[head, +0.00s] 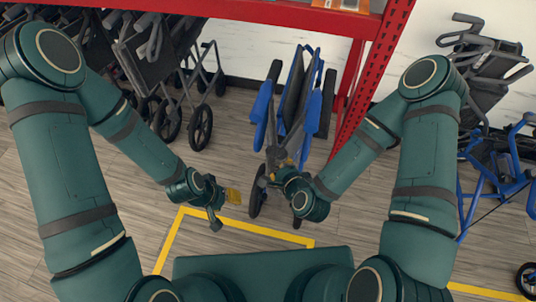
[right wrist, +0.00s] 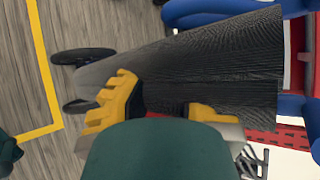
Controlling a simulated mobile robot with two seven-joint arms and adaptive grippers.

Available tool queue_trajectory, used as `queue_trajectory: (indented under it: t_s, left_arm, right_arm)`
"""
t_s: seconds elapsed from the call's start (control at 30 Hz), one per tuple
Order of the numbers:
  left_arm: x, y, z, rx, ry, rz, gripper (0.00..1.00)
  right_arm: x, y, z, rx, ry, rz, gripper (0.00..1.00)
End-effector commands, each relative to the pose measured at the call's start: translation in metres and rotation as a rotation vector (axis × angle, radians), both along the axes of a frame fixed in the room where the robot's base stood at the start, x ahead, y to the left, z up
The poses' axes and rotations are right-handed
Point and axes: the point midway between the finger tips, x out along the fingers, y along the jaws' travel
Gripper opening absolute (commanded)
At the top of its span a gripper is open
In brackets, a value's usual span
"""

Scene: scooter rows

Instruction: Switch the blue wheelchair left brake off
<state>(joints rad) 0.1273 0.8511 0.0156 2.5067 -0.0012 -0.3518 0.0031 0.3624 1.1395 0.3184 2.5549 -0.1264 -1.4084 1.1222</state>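The blue wheelchair (head: 312,112) stands folded in the middle of the head view, beside a red post. Its dark seat fabric (right wrist: 215,65) and blue frame fill much of the right wrist view. My right gripper (head: 280,160) is at the wheelchair's near lower end. In the right wrist view its yellow fingertips (right wrist: 160,108) are spread apart, with dark fabric beyond them; contact is unclear. The left brake cannot be made out. My left gripper (head: 224,207) is open and empty over the floor, left of the wheelchair and apart from it.
Dark folded wheelchairs (head: 150,60) stand at the back left. A red shelf (head: 250,10) crosses the top, with its red post (head: 375,75) right of the blue wheelchair. Another blue-framed device (head: 500,180) stands at the right. Yellow tape (head: 250,228) marks the clear floor in front.

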Motion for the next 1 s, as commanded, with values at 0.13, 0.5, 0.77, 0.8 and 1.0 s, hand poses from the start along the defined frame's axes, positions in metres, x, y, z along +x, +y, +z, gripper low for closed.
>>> queue_trajectory:
  t_s: [0.13, 0.5, 0.77, 0.8, 1.0]
  left_arm:
    - [0.002, 0.000, -0.012, 0.001, -0.004, 0.000, 0.47]
    - [0.007, 0.001, -0.035, 0.003, -0.017, 0.003, 0.47]
    - [0.008, 0.001, -0.041, 0.004, -0.019, 0.004, 0.47]
    - [0.008, 0.001, -0.041, 0.004, -0.020, 0.005, 0.47]
    - [0.009, 0.001, -0.041, 0.004, -0.020, 0.005, 0.47]
  right_arm:
    - [0.007, 0.002, -0.007, -0.002, -0.002, 0.000, 0.00]
    - [0.049, 0.019, -0.032, -0.001, -0.002, 0.001, 0.00]
    - [0.075, 0.029, -0.047, -0.002, -0.001, 0.001, 0.00]
    - [0.077, 0.030, -0.048, -0.002, -0.001, 0.001, 0.00]
    - [0.080, 0.031, -0.050, -0.001, 0.001, 0.001, 0.00]
